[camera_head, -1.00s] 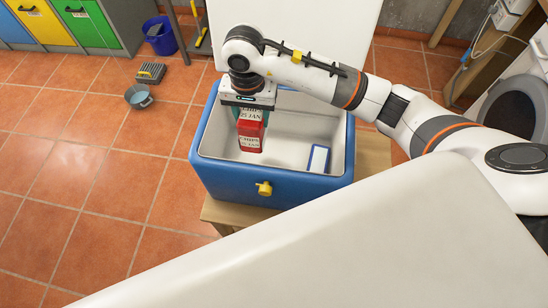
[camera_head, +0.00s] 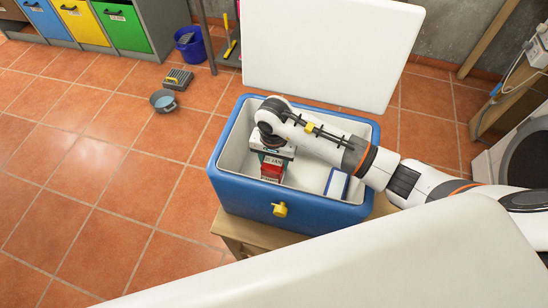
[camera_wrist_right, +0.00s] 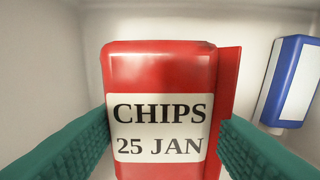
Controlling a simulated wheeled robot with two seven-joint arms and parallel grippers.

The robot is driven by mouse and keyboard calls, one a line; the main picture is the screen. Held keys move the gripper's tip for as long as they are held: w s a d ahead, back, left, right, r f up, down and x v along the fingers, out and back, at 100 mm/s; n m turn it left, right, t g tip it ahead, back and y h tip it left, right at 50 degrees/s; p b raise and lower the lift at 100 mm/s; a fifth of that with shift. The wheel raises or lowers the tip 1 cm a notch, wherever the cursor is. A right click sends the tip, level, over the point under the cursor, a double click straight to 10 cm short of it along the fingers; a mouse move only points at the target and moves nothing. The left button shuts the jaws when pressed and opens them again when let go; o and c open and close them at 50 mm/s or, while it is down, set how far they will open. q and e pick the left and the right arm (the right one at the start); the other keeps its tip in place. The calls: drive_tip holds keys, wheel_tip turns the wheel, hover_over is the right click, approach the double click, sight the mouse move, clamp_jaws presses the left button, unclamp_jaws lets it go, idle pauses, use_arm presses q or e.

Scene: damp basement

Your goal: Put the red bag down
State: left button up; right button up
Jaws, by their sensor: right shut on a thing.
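The red bag (camera_head: 270,171) is inside the blue cooler (camera_head: 245,191), below my right gripper (camera_head: 271,160). In the right wrist view the red bag (camera_wrist_right: 160,75) stands upright and carries a white label reading "CHIPS 25 JAN". The teal fingers of my right gripper (camera_wrist_right: 162,150) are on both sides of it, and the gripper is shut on it. I cannot tell whether the bag's underside touches the cooler floor. My left gripper is not in view.
A blue and white block (camera_head: 337,183) stands inside the cooler at the right; it also shows in the right wrist view (camera_wrist_right: 292,82). The cooler's white lid (camera_head: 330,50) stands open behind. The cooler rests on a wooden stand (camera_head: 240,237). A white surface (camera_head: 350,265) fills the front.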

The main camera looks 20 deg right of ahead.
drive_tip(key=shift+w+f, duration=0.1)
drive_tip(key=o, duration=1.6)
drive_tip(key=shift+r, duration=0.25)
wheel_tip(320, 180, up, 12)
drive_tip(key=b, duration=0.1)
drive_tip(key=shift+b, duration=0.4)
drive_tip(key=shift+f, duration=0.1)
